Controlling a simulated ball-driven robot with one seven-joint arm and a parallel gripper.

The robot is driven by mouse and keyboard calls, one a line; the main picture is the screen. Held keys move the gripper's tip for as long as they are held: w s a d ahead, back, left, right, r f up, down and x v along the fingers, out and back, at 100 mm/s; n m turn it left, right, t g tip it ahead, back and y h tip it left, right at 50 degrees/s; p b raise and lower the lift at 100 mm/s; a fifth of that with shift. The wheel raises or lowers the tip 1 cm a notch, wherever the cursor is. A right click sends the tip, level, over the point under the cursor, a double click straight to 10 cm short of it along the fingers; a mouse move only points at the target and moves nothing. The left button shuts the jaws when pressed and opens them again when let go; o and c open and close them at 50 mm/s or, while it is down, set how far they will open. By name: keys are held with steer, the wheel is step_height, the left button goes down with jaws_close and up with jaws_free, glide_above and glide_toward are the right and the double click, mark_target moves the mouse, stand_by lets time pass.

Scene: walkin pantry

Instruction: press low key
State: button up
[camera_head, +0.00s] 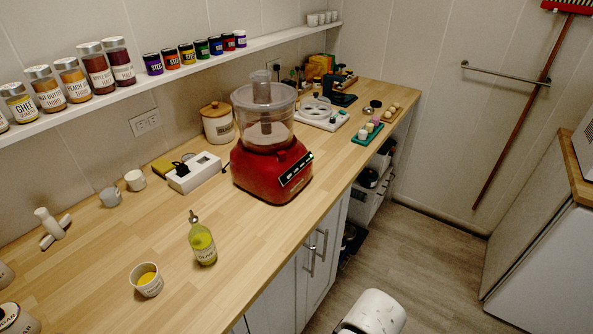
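A red food processor (262,178) stands upright on the wooden counter, near the middle of the view. A clear lidded bowl (265,125) sits on top of its base. A dark panel with a row of small pale keys (296,171) is on the base's front face, turned to the right. The keys are too small to read, so I cannot tell which one is low. My gripper is not in view. A white rounded part, which looks like one of my arm links, shows at the bottom edge, well apart from the processor.
An oil bottle (202,242) and a cup with yellow contents (147,280) stand on the counter (100,250) left of the processor. The floor (430,260) at right is clear.

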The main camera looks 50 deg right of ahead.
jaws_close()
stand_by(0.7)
